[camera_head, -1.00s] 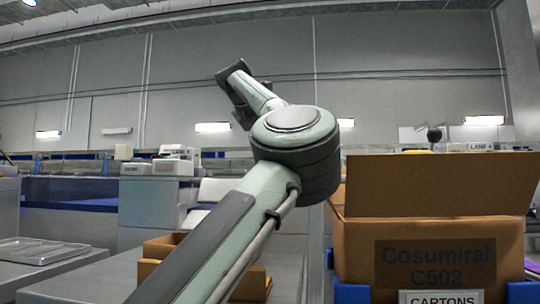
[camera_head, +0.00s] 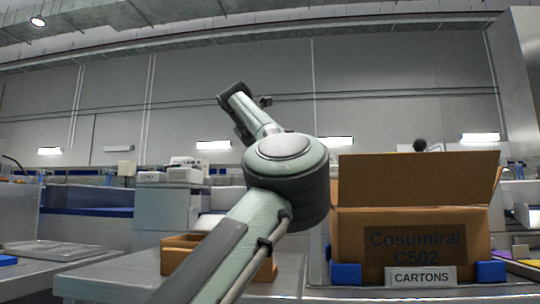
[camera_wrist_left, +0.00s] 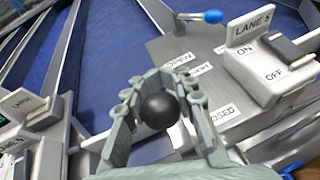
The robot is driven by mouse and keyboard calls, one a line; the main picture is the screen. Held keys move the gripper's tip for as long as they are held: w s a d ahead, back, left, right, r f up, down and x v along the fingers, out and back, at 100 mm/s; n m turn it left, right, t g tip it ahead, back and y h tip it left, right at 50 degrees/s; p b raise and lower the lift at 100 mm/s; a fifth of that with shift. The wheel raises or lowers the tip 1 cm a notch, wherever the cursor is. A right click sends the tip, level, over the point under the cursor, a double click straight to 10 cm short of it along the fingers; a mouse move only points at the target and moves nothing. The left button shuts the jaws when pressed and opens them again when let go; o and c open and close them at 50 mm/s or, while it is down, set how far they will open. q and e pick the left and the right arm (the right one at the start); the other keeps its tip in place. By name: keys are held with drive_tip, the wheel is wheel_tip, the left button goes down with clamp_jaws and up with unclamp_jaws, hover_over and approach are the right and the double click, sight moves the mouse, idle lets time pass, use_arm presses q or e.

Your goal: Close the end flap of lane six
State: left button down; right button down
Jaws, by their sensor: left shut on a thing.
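My left gripper (camera_wrist_left: 160,88) is shut on a black ball knob (camera_wrist_left: 158,111) in the left wrist view. The knob sits between its pale green fingers, and what it is fixed to below is hidden. Beside it is a grey metal plate (camera_wrist_left: 190,44) with several white labels; one seems to read closed (camera_wrist_left: 223,114). I see no lane six sign that I can read for sure. A small sign (camera_wrist_left: 24,102) at the left is blurred. In the head view my left arm rises across the middle, and I cannot make out its fingertips. My right gripper is not in view.
In the left wrist view a LANE 5 sign (camera_wrist_left: 250,26) stands by an ON/OFF switch box (camera_wrist_left: 262,72), near a blue-tipped lever (camera_wrist_left: 213,16). Blue lanes with grey dividers lie behind. In the head view a large carton box (camera_head: 412,245) stands right, a smaller one (camera_head: 178,262) behind my arm.

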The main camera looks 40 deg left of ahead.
use_arm(q)
drive_tip(key=shift+s+d+r, duration=0.1)
drive_tip(key=shift+s+r, duration=0.05)
drive_tip(key=shift+r, duration=0.4)
drive_tip(key=c, duration=1.7)
unclamp_jaws()
drive_tip(key=shift+c, duration=0.2)
drive_tip(key=shift+o, duration=1.3)
drive_tip(key=shift+s+d+r, duration=0.2)
drive_tip(key=shift+o, duration=1.1)
drive_tip(key=shift+f, duration=0.1)
drive_tip(key=shift+a+f, duration=0.1)
drive_tip(key=shift+f, duration=0.1)
drive_tip(key=v, duration=1.2)
drive_tip(key=shift+f, duration=0.1)
